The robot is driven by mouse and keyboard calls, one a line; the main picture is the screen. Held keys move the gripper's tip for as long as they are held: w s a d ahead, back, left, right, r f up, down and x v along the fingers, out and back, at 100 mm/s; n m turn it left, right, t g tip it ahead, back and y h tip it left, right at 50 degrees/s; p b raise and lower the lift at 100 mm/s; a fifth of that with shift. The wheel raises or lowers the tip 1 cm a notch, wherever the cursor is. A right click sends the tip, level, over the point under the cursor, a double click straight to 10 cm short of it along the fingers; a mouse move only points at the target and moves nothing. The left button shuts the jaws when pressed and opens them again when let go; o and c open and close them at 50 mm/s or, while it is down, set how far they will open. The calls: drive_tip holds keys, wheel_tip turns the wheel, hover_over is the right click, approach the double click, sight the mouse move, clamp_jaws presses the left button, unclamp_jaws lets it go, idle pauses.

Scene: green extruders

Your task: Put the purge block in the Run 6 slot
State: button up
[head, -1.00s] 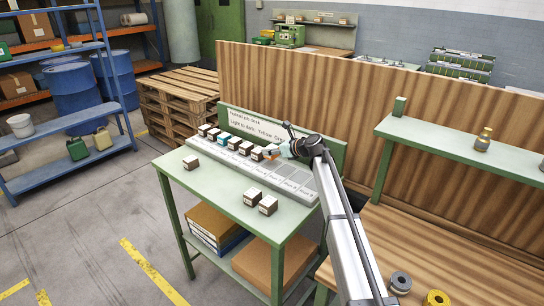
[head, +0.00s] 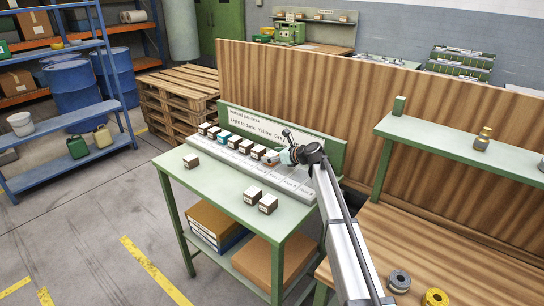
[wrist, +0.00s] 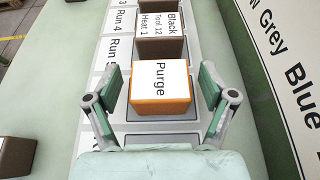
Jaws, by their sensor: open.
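The purge block (wrist: 160,84) is orange with a white "Purge" label. In the wrist view it sits in the labelled rack (wrist: 118,20), in line behind the brown blocks. Its slot is the one after Run 5; the label beside it is hidden by my gripper. My gripper (wrist: 160,78) is open, one finger on each side of the block, with gaps showing on both sides. In the head view my gripper (head: 281,156) is at the rack, and the purge block (head: 269,157) is small and partly covered.
Several blocks (head: 233,141) fill the rack's left part; slots to the right look empty. Loose blocks lie on the green table, one at the left (head: 191,160) and two at the front (head: 252,194). A sign board (head: 335,155) stands behind the rack.

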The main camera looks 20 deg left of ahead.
drive_tip(key=shift+r, duration=0.15)
drive_tip(key=b+v, duration=0.3)
drive_tip(key=v, duration=0.9)
drive_tip(key=shift+w, duration=0.1)
